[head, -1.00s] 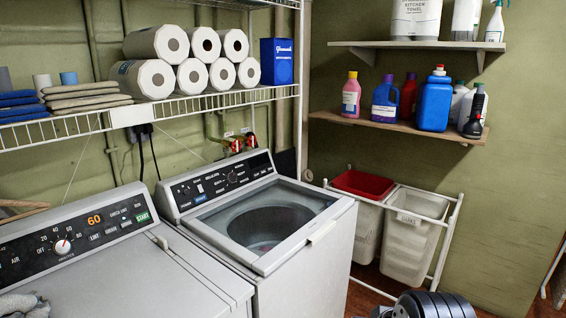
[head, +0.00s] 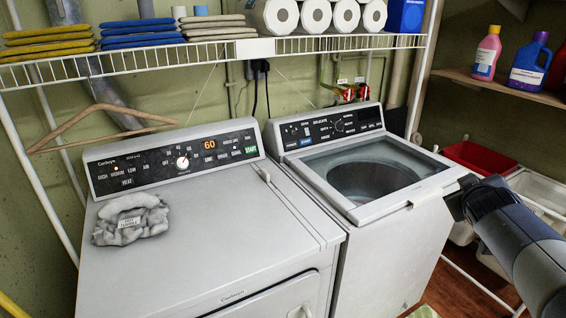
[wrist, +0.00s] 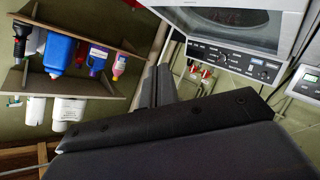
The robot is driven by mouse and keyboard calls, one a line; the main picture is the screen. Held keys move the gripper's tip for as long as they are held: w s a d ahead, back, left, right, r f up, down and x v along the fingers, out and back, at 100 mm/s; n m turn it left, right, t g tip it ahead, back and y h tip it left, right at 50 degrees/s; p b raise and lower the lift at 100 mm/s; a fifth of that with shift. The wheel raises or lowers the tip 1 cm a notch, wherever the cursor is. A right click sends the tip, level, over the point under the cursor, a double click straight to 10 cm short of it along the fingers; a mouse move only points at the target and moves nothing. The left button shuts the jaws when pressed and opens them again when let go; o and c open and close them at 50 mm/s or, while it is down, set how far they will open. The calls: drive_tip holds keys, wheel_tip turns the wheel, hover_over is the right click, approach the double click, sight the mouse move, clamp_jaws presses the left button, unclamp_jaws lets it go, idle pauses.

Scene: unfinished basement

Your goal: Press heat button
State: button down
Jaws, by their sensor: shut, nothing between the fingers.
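The white dryer (head: 230,230) stands left, its black control panel (head: 170,160) along the back top. A small heat button (head: 128,182), labelled HEAT, is at the panel's lower left, below a row of heat-setting labels. The display reads 60. My gripper (wrist: 157,85) is shut and empty in the wrist view. My arm comes in from the right in the head view, beside the washer's right front and far from the heat button. The fingertips cannot be made out clearly there. The wrist view shows the washer panel (wrist: 235,62) upside down, not the heat button.
The washer (head: 390,240) stands between my arm and the dryer. A grey cloth bundle (head: 130,220) lies on the dryer below the heat button. A wooden hanger (head: 100,128) is behind the panel. A wire shelf (head: 220,49) with folded cloths and rolls runs above.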

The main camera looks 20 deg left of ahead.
drive_tip(key=w+a+f+n+t+y, duration=0.1)
drive_tip(key=w+a+f+n+y, duration=0.2)
drive_tip(key=w+a+n, duration=0.3)
drive_tip(key=w+a+f+n+g+y+b, duration=0.1)
drive_tip(key=w+a+f+n+g+y, duration=0.1)
drive_tip(key=a+f+n+y, duration=0.2)
drive_tip(key=w+a+f+n+g+y+b, duration=0.1)
drive_tip(key=w+a+f+n+g+y, duration=0.1)
drive_tip(key=a+f+n, duration=0.4)
wheel_tip(320, 180, down, 3)
drive_tip(key=shift+w+a+r+g+y, duration=0.1)
drive_tip(key=shift+w+a+g+y, duration=0.25)
drive_tip(key=shift+w+y, duration=0.65)
drive_tip(key=shift+s+a, duration=0.1)
drive_tip(key=shift+s, duration=0.05)
